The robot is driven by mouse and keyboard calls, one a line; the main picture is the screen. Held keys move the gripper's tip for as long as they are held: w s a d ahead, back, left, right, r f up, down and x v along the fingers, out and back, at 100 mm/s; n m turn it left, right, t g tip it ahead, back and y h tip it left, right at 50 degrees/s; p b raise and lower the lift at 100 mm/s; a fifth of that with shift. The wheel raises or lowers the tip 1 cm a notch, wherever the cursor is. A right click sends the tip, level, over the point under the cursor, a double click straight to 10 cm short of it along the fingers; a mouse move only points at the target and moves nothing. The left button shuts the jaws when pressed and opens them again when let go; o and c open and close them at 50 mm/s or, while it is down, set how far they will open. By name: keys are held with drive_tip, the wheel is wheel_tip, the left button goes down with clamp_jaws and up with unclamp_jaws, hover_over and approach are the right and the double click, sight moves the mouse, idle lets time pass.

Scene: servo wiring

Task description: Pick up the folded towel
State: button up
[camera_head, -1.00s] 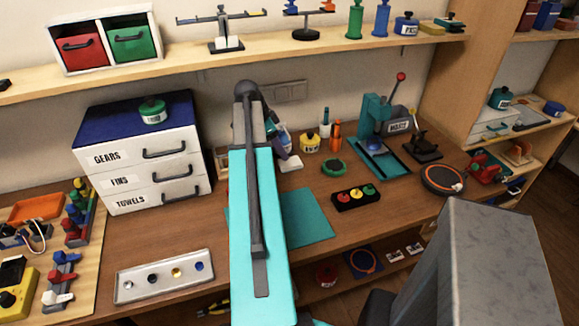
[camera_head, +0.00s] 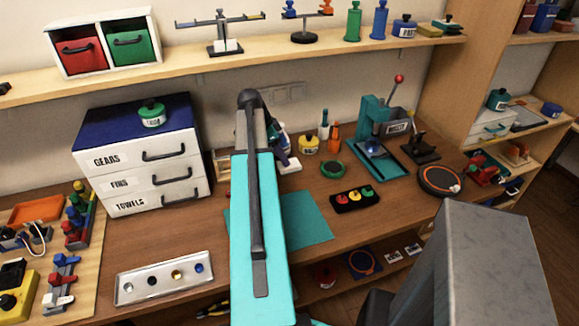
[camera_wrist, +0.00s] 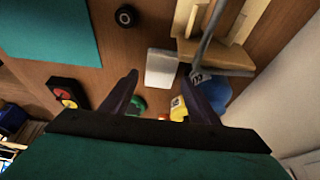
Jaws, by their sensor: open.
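A small white folded piece (camera_wrist: 162,68), which looks like the folded towel, lies flat on the wooden table in the wrist view. In the head view it shows partly (camera_head: 290,165), just right of my raised arm. My gripper (camera_wrist: 160,79) is open and empty, its dark fingertips spread on either side of the white piece's near edge in the picture. It appears to be above the piece; I see no contact. My arm hides the gripper in the head view.
A blue labelled pot (camera_wrist: 212,92) and a yellow pot (camera_wrist: 178,108) stand close to the right finger. A wooden rack (camera_wrist: 190,50) is beside the white piece. A black wheel (camera_wrist: 126,16) and a teal mat (camera_wrist: 45,40) lie left. A drawer unit (camera_head: 150,150) stands left of my arm.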

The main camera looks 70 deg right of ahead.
drive_tip(key=shift+s+d+f, duration=0.1)
drive_tip(key=shift+f, duration=0.05)
drive_tip(key=shift+p+x, duration=0.9)
drive_tip(key=shift+x, duration=0.25)
drive_tip(key=shift+p+x, duration=0.35)
drive_tip(key=shift+x, duration=0.95)
drive_tip(key=shift+d, duration=0.15)
drive_tip(key=c, duration=0.8)
drive_tip(key=shift+r, duration=0.25)
